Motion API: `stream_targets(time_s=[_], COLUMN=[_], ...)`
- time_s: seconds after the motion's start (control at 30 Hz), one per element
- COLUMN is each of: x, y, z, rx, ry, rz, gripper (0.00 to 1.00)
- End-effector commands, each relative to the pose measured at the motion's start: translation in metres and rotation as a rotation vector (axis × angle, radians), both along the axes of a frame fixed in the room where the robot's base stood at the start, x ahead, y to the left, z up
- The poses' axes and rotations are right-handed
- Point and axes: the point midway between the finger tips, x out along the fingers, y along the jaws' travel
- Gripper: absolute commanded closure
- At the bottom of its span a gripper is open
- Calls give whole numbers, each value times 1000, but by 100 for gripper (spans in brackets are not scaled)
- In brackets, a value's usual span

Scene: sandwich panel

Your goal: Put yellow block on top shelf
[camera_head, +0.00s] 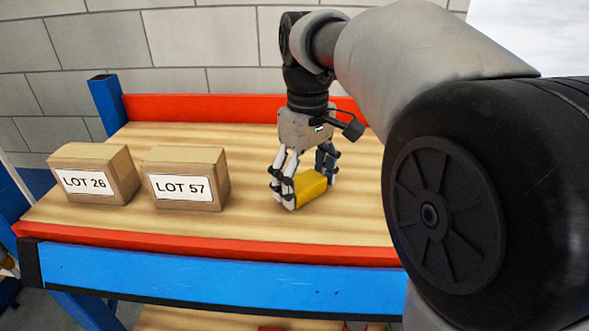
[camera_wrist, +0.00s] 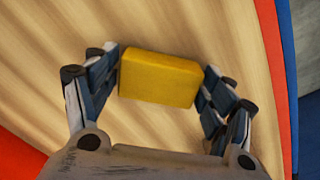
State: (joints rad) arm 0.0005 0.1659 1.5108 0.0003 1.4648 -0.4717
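The yellow block (camera_head: 311,187) is at the top wooden shelf (camera_head: 250,222), right of the cartons, in the head view. It lies on the board or just above it; I cannot tell which. My gripper (camera_head: 308,192) points down over the board with its fingers around the block. In the wrist view the block (camera_wrist: 160,78) sits between the fingertips of my gripper (camera_wrist: 162,80), slightly tilted in the picture. The fingertips meet its two short ends with no clear gap. The finger nearest the head camera hides part of the block.
Two cardboard cartons, LOT 26 (camera_head: 94,174) and LOT 57 (camera_head: 185,179), stand left of my gripper. A red rear rail (camera_head: 190,107), red front edge (camera_head: 200,247) and blue front beam (camera_head: 220,276) bound the shelf. Bare wood lies between LOT 57 and my gripper.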

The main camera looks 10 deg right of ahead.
Motion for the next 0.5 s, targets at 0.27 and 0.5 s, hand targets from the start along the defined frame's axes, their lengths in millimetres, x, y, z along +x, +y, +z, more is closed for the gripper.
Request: stream_targets(time_s=[0.27, 0.5], x=[0, 0], y=[0, 0], z=[0, 5], rx=[0, 0], ry=[0, -1], rz=[0, 0], gripper=[14, 14])
